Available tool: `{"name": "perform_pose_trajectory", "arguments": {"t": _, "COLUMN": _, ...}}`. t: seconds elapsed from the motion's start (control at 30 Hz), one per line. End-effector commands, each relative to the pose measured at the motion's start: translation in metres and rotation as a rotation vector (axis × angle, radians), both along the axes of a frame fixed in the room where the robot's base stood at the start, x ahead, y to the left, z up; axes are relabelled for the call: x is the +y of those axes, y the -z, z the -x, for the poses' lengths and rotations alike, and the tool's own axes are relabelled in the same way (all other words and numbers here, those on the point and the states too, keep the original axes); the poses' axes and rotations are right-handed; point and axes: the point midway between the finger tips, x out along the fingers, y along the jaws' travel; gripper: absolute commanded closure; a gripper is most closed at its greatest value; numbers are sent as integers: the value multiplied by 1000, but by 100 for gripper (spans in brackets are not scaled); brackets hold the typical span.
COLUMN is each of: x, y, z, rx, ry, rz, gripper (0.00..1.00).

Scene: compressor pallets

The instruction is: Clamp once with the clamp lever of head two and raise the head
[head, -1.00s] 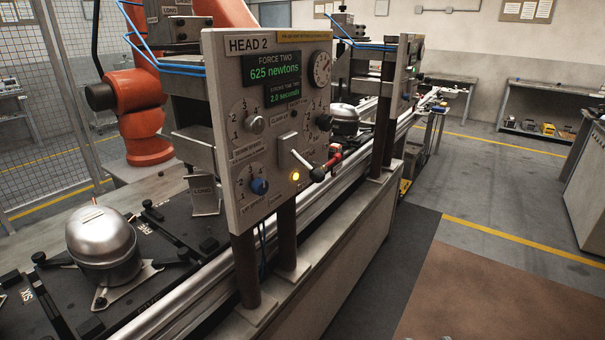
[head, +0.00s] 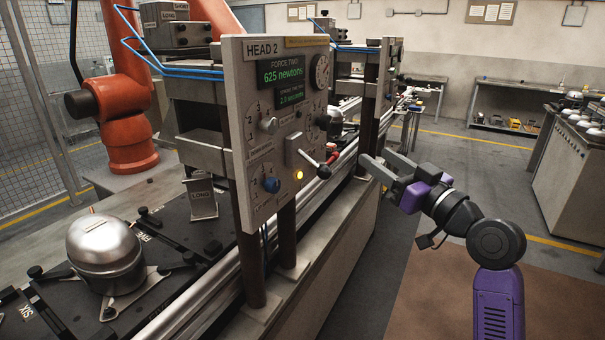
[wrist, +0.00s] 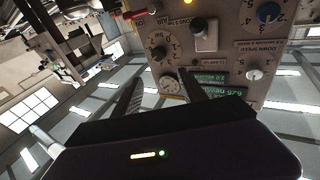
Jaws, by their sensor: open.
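The head two panel (head: 275,110) stands upright on dark posts. Its green display reads 625 newtons. The clamp lever (head: 323,172) is a pale arm with a black knob, slanting down to the right from a grey bracket (head: 294,150). A yellow light (head: 299,175) glows below it. My gripper (head: 379,161) is open and empty, right of the lever and apart from it, with its fingers pointing left. In the wrist view the panel (wrist: 235,55) appears upside down beyond the open fingers (wrist: 162,95), with the lever's bracket (wrist: 205,37) near the top.
A silver compressor (head: 105,250) sits on a black pallet (head: 185,235) at the left. An orange robot arm (head: 125,115) stands behind. A rail (head: 185,310) runs along the line's front edge. A second panel (head: 386,80) stands farther back. The floor right of the line is open.

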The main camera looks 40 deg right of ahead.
Motion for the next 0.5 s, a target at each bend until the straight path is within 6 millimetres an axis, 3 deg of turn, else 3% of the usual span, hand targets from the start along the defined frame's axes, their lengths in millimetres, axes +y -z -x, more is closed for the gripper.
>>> {"name": "perform_pose_trajectory", "arguments": {"t": 0.1, "x": 27, "y": 17, "z": -11, "rx": 82, "ry": -121, "rz": 30, "gripper": 51}}
{"name": "perform_pose_trajectory", "arguments": {"t": 0.2, "x": 42, "y": 30, "z": -12, "rx": 129, "ry": -184, "rz": 49, "gripper": 51}}
{"name": "perform_pose_trajectory", "arguments": {"t": 0.37, "x": 50, "y": 38, "z": -16, "rx": 164, "ry": -214, "rz": 84, "gripper": 51}}
{"name": "perform_pose_trajectory", "arguments": {"t": 0.5, "x": 51, "y": 37, "z": -31, "rx": 164, "ry": -213, "rz": 86, "gripper": 51}}
